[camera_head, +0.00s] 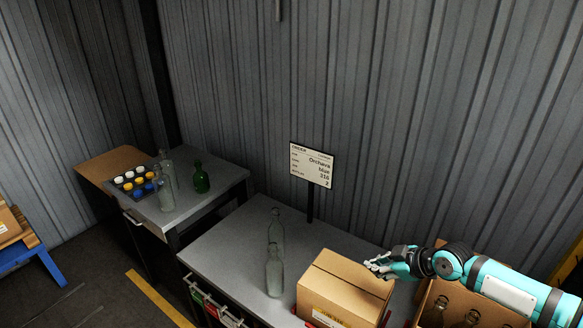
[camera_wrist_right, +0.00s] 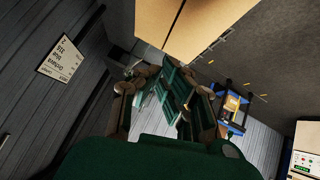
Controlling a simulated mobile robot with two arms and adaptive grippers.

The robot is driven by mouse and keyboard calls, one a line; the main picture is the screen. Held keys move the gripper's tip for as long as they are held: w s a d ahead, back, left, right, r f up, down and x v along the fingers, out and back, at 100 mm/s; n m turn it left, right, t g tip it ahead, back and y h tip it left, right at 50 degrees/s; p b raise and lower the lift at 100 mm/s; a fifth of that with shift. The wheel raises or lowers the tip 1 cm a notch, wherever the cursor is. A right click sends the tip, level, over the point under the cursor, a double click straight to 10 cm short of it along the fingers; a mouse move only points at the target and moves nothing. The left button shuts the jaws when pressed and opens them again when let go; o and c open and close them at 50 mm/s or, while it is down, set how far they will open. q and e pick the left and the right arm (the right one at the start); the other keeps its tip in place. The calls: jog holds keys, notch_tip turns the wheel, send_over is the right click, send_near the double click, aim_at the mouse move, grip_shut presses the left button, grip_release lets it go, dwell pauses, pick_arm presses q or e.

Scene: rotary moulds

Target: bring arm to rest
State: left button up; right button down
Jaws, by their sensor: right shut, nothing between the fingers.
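My right arm (camera_head: 500,285), teal and black, comes in from the right edge in the head view. My right gripper (camera_head: 376,263) is shut and empty by the right end of a closed cardboard box (camera_head: 335,285). I cannot tell whether it touches the box. The gripper also shows in the right wrist view (camera_wrist_right: 165,90), with the tan box faces (camera_wrist_right: 185,25) beyond it. My left gripper is not in view.
Clear bottles (camera_head: 274,270) stand on the grey table (camera_head: 225,250), left of the closed box. An order sign (camera_head: 312,166) stands behind. A side table holds a green bottle (camera_head: 201,178) and a cap tray (camera_head: 125,182).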

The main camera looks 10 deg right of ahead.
jog(key=s+a+f+g, duration=0.2)
jog(key=s+a+f, duration=0.2)
jog(key=s+a, duration=0.4)
jog(key=s+a+f+g, duration=0.1)
jog(key=s+a+f, duration=0.2)
jog(key=s+a, duration=0.6)
jog(key=s+d+r+m+g+h, duration=0.2)
jog(key=s+m+h, duration=0.2)
jog(key=s+m, duration=0.55)
jog(key=s+f+n+g+b, duration=0.15)
jog(key=f+b, duration=0.25)
jog(key=f, duration=1.4)
jog(key=s+f+n+t+b, duration=0.1)
jog(key=s+f+b, duration=0.15)
jog(key=f, duration=1.55)
jog(key=s+d+f+g+b, duration=0.1)
jog(key=s+d+f+b, duration=0.2)
jog(key=s+f, duration=1.2)
notch_tip(320, 180, down, 3)
jog(key=b, duration=0.2)
jog(key=shift+s+f+g+b, duration=0.15)
jog(key=shift+s+g+b, duration=0.15)
jog(key=shift+g+b, duration=0.05)
